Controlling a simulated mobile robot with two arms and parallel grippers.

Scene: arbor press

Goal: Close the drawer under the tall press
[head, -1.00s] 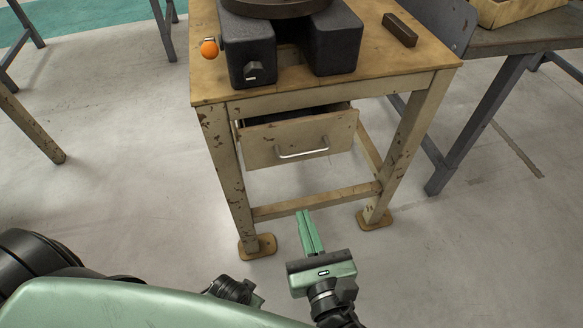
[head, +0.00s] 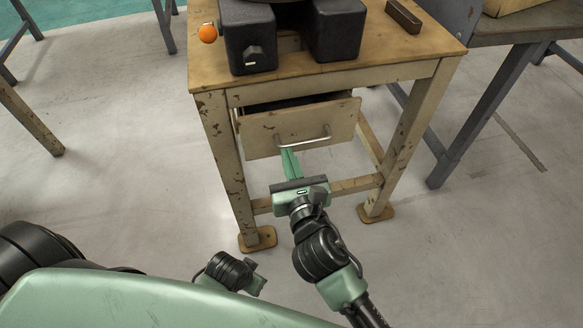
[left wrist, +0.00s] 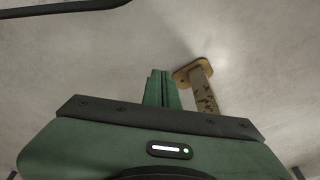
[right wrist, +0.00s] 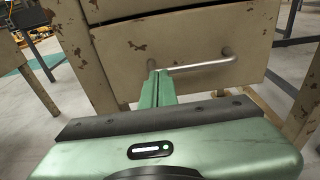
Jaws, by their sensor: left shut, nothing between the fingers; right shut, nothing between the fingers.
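The drawer (head: 267,142) under the press table stands partly open, with a dark gap above its worn cream front. Its metal bar handle (head: 314,143) is on the front and also shows in the right wrist view (right wrist: 205,66). The dark tall press (head: 247,45) stands on the table, its top cut off. My right gripper (head: 288,152) is shut and empty, its fingertips at the drawer front by the handle's left end; I cannot tell whether they touch. My left gripper (left wrist: 161,73) is shut and empty, over the floor near a table leg's foot.
The wooden table (head: 330,76) has worn legs on foot plates (head: 257,240) and a low crossbar (head: 355,185). An orange ball knob (head: 208,34) sticks out at the press's left. A grey bench (head: 510,42) stands at the right. The floor in front is clear.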

